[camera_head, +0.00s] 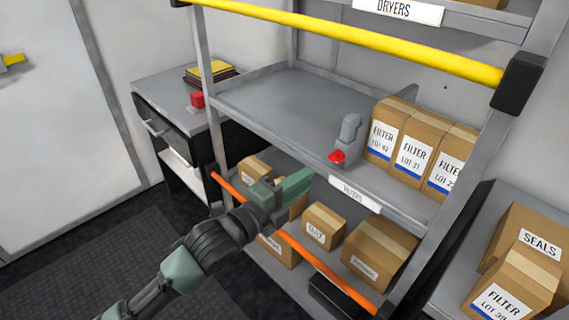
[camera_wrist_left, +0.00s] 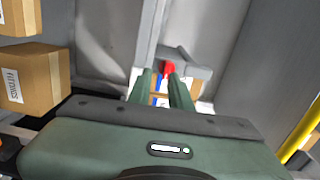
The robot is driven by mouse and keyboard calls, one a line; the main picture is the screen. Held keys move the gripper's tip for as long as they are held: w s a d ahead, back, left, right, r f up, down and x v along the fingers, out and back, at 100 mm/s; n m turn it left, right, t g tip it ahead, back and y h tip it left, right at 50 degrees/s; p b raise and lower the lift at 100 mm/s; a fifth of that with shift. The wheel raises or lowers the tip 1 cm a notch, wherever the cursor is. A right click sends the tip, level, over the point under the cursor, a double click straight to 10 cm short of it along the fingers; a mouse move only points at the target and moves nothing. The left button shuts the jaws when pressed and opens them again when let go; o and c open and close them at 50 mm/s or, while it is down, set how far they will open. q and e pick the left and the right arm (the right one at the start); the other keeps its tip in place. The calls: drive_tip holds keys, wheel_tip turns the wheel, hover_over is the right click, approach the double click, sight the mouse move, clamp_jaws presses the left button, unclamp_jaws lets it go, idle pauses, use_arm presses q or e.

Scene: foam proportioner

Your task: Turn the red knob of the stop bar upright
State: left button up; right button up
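A small red knob (camera_head: 337,157) sits at the lower front of an upright grey bracket (camera_head: 350,130) on the middle shelf, near its front edge. The knob also shows in the left wrist view (camera_wrist_left: 168,68), just beyond and between my fingertips, with a grey arm (camera_wrist_left: 190,68) reaching right behind it. My left gripper (camera_head: 306,176) is in front of the shelf edge, left of and below the knob. Its two green fingers (camera_wrist_left: 163,78) are apart with nothing held, and a gap to the knob seems to remain. My right gripper is out of view.
Filter boxes (camera_head: 414,145) stand right of the bracket. A yellow bar (camera_head: 350,38) crosses above, and an orange bar (camera_head: 315,262) crosses the lower shelf of boxes. A white label (camera_head: 355,193) hangs on the shelf edge. The middle shelf's left part (camera_head: 275,100) is clear.

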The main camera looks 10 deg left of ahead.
sight(333, 160)
use_arm(q)
drive_tip(key=shift+m, duration=0.3)
drive_tip(key=w+d, duration=0.1)
drive_tip(key=w+d+r, duration=0.1)
drive_tip(key=w+d, duration=0.1)
drive_tip(key=w+d+p, duration=0.1)
drive_tip(key=w, duration=0.1)
drive_tip(key=shift+d+r, duration=0.25)
drive_tip(key=shift+d, duration=0.15)
drive_tip(key=shift+w+d, duration=0.3)
clamp_jaws()
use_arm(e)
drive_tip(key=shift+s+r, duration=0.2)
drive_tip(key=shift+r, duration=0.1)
